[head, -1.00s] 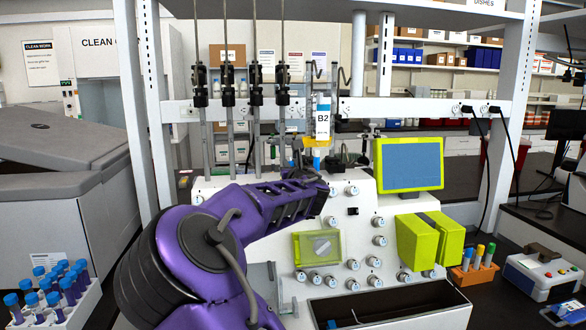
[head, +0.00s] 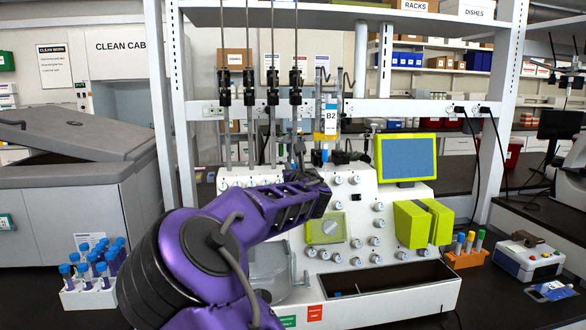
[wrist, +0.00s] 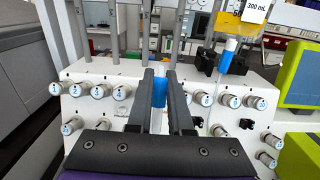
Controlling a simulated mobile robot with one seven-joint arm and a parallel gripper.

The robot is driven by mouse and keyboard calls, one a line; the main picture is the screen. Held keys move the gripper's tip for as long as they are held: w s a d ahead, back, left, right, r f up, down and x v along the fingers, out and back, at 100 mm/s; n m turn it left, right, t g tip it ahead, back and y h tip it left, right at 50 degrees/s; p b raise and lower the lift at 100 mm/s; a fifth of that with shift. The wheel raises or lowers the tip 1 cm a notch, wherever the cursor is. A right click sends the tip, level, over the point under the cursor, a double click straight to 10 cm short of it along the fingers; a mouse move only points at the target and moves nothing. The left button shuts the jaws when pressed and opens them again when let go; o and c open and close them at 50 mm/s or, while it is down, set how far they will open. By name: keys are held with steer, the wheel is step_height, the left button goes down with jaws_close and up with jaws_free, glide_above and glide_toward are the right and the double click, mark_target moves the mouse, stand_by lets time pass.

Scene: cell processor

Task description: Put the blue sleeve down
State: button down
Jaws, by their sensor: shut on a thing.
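My gripper (wrist: 159,75) is shut on the blue sleeve (wrist: 159,92), which shows between the two dark fingers in the wrist view. The sleeve's lower part is hard to make out there. In the head view my gripper (head: 300,168) is in front of the white cell processor (head: 375,275), left of its middle, and its fingertips and the sleeve are mostly hidden behind the wrist. I cannot tell whether the sleeve touches anything.
The processor's front has several knobs, a green-framed screen (head: 406,159) and an open black trough (head: 395,283). A bag labelled B2 (head: 330,115) hangs behind. A blue-capped tube rack (head: 90,298) stands left, an orange tube rack (head: 465,260) right. Metal poles (head: 250,120) rise behind the gripper.

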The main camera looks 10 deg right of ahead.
steer(key=s+f, duration=1.1)
steer(key=f, duration=0.5)
steer(key=s+f, duration=1.1)
steer(key=f, duration=0.6)
steer(key=shift+s, duration=0.2)
steer(key=shift+r, duration=0.2)
